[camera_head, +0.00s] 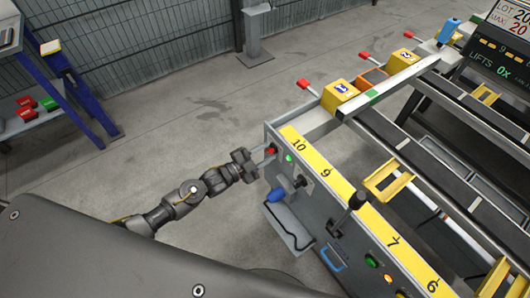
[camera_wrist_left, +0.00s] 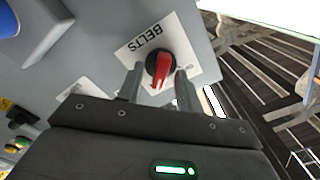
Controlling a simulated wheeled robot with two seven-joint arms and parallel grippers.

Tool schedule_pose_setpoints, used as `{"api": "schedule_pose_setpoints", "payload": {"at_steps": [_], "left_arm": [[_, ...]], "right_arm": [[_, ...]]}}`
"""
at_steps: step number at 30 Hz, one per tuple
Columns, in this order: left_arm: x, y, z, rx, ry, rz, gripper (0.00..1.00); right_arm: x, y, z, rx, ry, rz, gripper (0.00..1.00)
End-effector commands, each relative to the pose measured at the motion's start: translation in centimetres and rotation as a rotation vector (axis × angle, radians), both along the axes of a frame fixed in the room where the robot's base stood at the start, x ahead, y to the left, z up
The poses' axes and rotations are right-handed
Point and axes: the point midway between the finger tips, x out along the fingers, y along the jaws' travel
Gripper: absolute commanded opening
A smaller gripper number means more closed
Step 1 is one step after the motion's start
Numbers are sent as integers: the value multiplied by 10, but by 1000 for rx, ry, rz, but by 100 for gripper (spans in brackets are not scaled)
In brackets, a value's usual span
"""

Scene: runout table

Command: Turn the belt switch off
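The belt switch (camera_wrist_left: 159,66) is a red and black rotary knob on a white label reading BELTS, upside down in the left wrist view. My left gripper (camera_wrist_left: 158,84) is open, with one finger on each side of the knob. Narrow gaps seem to show between knob and fingers; contact is hard to tell. In the head view my left gripper (camera_head: 262,158) is at the upper left corner of the grey control panel (camera_head: 317,215), beside a small red part (camera_head: 271,150). The knob's exact setting is unclear. My right gripper is not in view.
A lit green lamp (camera_head: 289,158), a blue-ended handle (camera_head: 276,194) and a black lever (camera_head: 357,200) are close by on the panel. Yellow blocks (camera_head: 340,93) sit along the table's far rail. A blue-framed shelf (camera_head: 72,85) stands left. Floor between is clear.

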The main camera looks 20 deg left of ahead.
Motion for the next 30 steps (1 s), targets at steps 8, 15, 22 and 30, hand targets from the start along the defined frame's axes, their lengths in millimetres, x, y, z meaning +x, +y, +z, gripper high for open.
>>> {"api": "schedule_pose_setpoints", "payload": {"at_steps": [8,15,22,30], "left_arm": [[1,-1,0,0,1,1,35],[1,-1,0,0,0,0,5],[1,-1,0,-2,2,0,0],[1,-1,1,-59,50,1,0]], "right_arm": [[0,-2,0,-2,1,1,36],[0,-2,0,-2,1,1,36],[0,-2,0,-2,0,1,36],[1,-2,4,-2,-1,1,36]]}}
